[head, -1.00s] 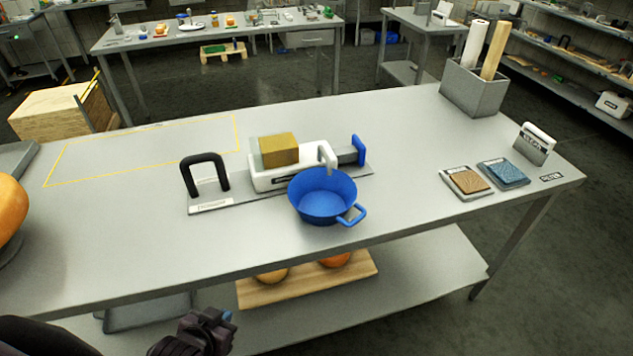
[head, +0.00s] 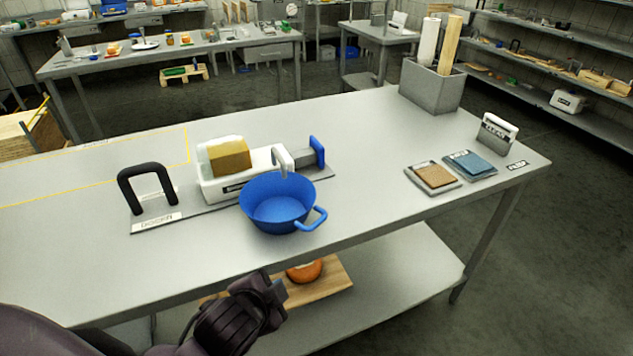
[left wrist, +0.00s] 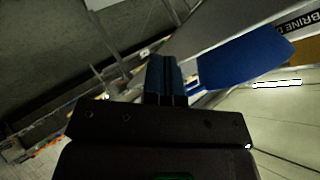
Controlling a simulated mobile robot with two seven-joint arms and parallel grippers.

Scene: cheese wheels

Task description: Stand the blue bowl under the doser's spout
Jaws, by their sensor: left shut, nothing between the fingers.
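The blue bowl (head: 277,212), with a loop handle at its front right, stands upright in front of the white doser (head: 212,188). The doser has a yellow-brown block on top and a blue end piece at its right. Its white spout (head: 282,158) curves down at the bowl's back rim; I cannot tell how far over the bowl it reaches. My left gripper (head: 276,290) is shut and empty, in front of the table's front edge and below the bowl in the picture. It also shows in the left wrist view (left wrist: 165,75). My right gripper is not in view.
A black arched handle (head: 147,187) stands left of the doser. Brown and blue pads (head: 470,165), a labelled white-handled block (head: 497,130) and a grey bin (head: 432,88) are to the right. A lower shelf holds a wooden board.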

